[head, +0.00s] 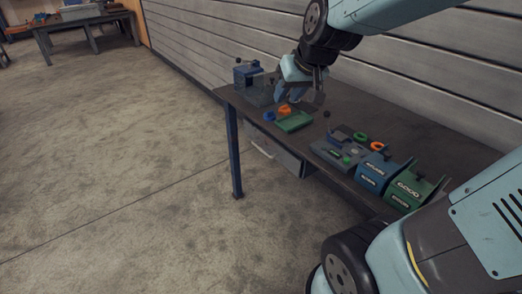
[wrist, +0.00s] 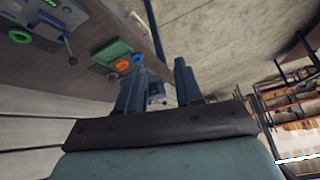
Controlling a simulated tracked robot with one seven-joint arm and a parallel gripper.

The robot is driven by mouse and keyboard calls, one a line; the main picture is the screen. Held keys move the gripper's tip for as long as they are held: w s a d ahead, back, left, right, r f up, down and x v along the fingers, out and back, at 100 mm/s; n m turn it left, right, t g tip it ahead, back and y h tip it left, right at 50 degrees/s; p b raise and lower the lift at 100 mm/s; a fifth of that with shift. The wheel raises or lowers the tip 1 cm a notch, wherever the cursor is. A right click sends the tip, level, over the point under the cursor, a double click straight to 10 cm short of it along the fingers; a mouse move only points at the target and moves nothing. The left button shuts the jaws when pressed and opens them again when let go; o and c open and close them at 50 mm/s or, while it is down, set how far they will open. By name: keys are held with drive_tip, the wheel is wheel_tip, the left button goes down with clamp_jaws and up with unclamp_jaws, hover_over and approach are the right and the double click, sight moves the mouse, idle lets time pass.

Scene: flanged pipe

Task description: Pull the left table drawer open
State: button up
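The left table drawer (head: 285,158) is a grey box under the tabletop of the dark workbench (head: 232,97), near its left leg. A pale bar handle (head: 262,150) shows on its front. The drawer looks shut. My gripper (head: 301,97) is above the tabletop, behind the green tray and higher than the drawer, apart from the handle. In the wrist view its two fingers (wrist: 158,78) stand apart with a gap between them, holding nothing. I cannot make out the drawer handle in the wrist view.
A blue vise (head: 247,74) stands at the bench's left end. A green tray (head: 294,122), orange and blue rings, a grey tray (head: 338,153), a blue bin (head: 372,172) and a green bin (head: 408,190) lie along the top. The floor (head: 130,180) in front is clear; a slatted wall is behind.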

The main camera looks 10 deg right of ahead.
drive_tip(key=w+a+f+n+t+h, duration=0.1)
drive_tip(key=w+a+f, duration=0.2)
drive_tip(key=w+f, duration=0.65)
drive_tip(key=w+a+f+h, duration=0.1)
drive_tip(key=w+a+f, duration=0.3)
drive_tip(key=w+f, duration=0.5)
drive_tip(key=n+t+h, duration=0.6)
drive_tip(key=n+h, duration=0.1)
approach(261, 149)
wheel_tip(261, 149, down, 3)
drive_tip(key=s, duration=0.1)
wheel_tip(261, 149, down, 2)
drive_tip(key=s+n+t, duration=0.3)
drive_tip(key=n+t, duration=0.2)
drive_tip(key=n, duration=0.1)
drive_tip(key=shift+y, duration=0.3)
drive_tip(key=x, duration=1.3)
drive_tip(key=shift+w+d+r, duration=0.1)
drive_tip(key=shift+w+d, duration=0.05)
drive_tip(key=shift+w, duration=0.15)
drive_tip(key=shift+c, duration=0.2)
clamp_jaws()
